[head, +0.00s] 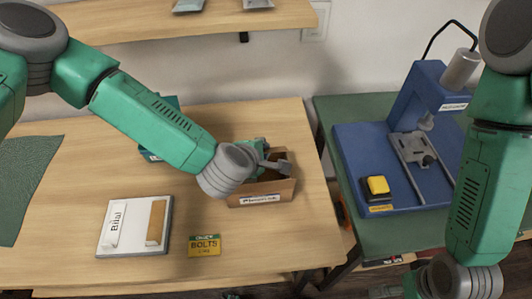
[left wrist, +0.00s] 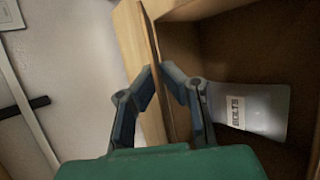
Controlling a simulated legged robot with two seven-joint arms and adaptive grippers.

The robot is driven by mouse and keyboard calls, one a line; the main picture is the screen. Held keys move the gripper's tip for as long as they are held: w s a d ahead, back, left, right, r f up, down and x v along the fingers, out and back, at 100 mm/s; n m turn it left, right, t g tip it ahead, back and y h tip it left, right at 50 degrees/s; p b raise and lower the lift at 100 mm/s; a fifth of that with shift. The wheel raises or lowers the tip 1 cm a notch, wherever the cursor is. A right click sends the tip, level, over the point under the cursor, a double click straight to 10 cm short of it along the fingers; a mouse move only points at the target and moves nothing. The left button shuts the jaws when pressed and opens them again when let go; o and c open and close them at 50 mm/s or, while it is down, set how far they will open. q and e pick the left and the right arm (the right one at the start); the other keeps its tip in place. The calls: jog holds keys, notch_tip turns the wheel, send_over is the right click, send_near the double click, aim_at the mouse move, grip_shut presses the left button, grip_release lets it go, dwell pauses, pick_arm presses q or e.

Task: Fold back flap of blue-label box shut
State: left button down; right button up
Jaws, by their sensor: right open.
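The brown cardboard box (head: 284,190) stands near the right edge of the wooden table, with a pale label with dark lettering on its front. My left gripper (head: 277,162) is over the box's top in the head view. In the left wrist view, a thin cardboard panel that looks like the back flap (left wrist: 148,28) stands between the fingertips of my left gripper (left wrist: 157,70), which appear closed on it. My right gripper (head: 392,289) is open and empty at the bottom edge, partly cut off.
A white tray (head: 134,247) with a white and a tan block and a yellow BOLTS card (head: 204,245) lie in front on the table. A teal box (head: 148,155) is partly behind my left arm. A blue press (head: 408,105) stands on the green bench at right. A shelf (head: 190,24) hangs above.

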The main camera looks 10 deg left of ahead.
pick_arm(q)
jog(key=shift+a+f, duration=0.15)
jog(key=shift+a, duration=0.7)
jog(key=c, duration=1.8)
grip_release()
jog(key=shift+d, duration=0.65)
jog(key=shift+r, duration=0.2)
jog(key=shift+v, duration=5.8)
